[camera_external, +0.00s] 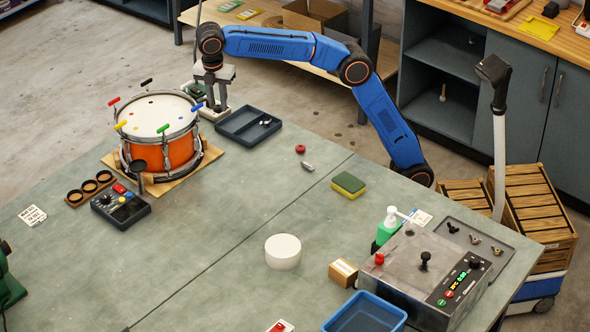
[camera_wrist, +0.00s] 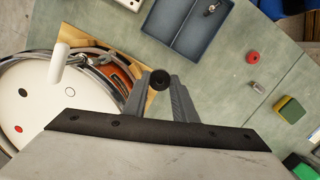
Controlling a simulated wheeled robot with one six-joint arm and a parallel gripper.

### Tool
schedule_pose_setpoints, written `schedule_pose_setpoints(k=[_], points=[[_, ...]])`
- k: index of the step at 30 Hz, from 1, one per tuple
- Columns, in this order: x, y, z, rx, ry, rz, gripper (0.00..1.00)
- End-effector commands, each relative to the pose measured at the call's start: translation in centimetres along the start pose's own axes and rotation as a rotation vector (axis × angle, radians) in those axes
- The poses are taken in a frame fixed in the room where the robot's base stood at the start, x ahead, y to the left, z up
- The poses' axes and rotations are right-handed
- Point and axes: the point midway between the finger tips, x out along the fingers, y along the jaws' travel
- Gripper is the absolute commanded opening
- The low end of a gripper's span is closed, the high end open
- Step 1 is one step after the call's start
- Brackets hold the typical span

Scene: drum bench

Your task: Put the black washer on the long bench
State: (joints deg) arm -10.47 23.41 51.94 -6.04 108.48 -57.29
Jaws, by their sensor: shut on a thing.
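My gripper (camera_wrist: 160,84) is shut on a small round black piece with a centre hole, the black washer (camera_wrist: 160,80), held between its fingertips. In the external view my gripper (camera_external: 213,100) points down between the orange drum (camera_external: 180,150) and the dark blue tray (camera_external: 235,131); the washer cannot be made out there. The wide grey-green bench top (camera_external: 225,225) runs across the picture below. A wood-topped bench (camera_external: 275,45) stands behind the arm. I cannot tell which of these is the long bench.
A red ring (camera_external: 300,149), a green and yellow sponge (camera_external: 348,185), a white roll (camera_external: 283,251) and a grey machine (camera_external: 430,275) stand on the grey-green top. A dark control box (camera_external: 121,207) sits by the drum. The middle of the top has free room.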

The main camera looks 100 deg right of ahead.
Motion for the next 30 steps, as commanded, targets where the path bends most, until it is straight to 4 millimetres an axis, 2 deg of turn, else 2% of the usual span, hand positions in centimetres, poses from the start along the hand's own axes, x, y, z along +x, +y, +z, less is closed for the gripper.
schedule_pose_setpoints(k=[1, 3, 11, 15, 23, 30], points=[[-0.1, -1.1, -1.9, -0.026, 0.0, 0.003, 0.05], [-0.2, -2.5, -4.2, -0.056, 0.0, 0.007, 0.05], [-0.6, -8.3, -12.4, -0.162, 0.0, 0.021, 0.05], [-0.7, -12.0, -16.6, -0.221, 0.0, 0.028, 0.05], [-0.9, -19.7, -23.4, -0.33, 0.001, 0.041, 0.05], [-0.9, -27.7, -28.8, -0.432, 0.001, 0.054, 0.05]])
